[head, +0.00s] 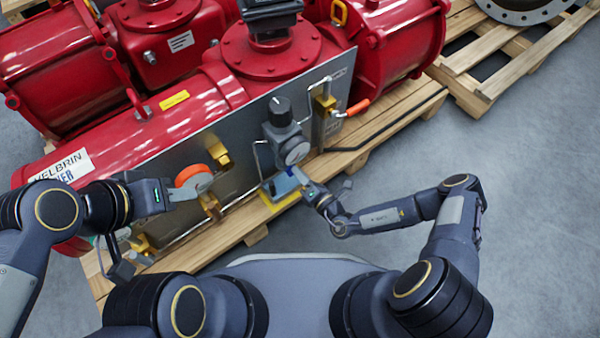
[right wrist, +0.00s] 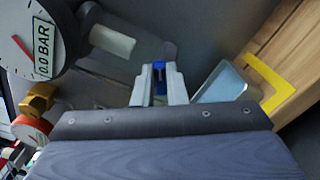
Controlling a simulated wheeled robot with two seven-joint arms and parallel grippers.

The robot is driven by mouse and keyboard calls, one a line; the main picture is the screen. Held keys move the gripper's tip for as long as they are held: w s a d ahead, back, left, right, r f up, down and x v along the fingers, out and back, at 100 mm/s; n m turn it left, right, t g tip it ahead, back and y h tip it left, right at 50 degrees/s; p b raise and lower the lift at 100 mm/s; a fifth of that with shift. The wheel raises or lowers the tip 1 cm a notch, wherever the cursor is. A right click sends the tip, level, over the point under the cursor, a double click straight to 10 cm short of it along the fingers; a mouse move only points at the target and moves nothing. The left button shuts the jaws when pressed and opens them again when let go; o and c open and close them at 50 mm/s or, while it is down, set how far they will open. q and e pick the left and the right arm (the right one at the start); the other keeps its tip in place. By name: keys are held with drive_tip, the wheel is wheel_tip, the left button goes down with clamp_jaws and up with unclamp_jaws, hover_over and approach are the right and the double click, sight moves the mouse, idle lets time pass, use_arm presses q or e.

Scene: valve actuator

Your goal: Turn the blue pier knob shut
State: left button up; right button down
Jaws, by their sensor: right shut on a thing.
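The blue knob (right wrist: 159,68) sits between the fingertips of my right gripper (right wrist: 158,88) in the right wrist view. The gripper is shut on it. In the head view a small piece of the blue knob (head: 290,172) shows below the gauge, at the tip of my right gripper (head: 298,176); the fingers hide most of it. My left gripper (head: 172,193) is at the left, beside an orange round part (head: 194,174) on the panel. Its fingers are too small and overlapped to tell open from shut.
A grey regulator (head: 279,127) with a round gauge (head: 296,152) stands above the blue knob; the gauge (right wrist: 30,40) is close in the wrist view. Brass valves (head: 218,152) and thin pipes line the panel. A pale blue tray (right wrist: 226,84) lies beside a yellow strip (right wrist: 272,82).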

use_arm(q)
drive_tip(key=shift+f, duration=0.2)
use_arm(e)
drive_tip(key=m, duration=0.6)
drive_tip(key=shift+d+f, duration=0.1)
drive_tip(key=shift+f, duration=0.25)
drive_tip(key=c, duration=1.5)
unclamp_jaws()
drive_tip(key=shift+o, duration=0.2)
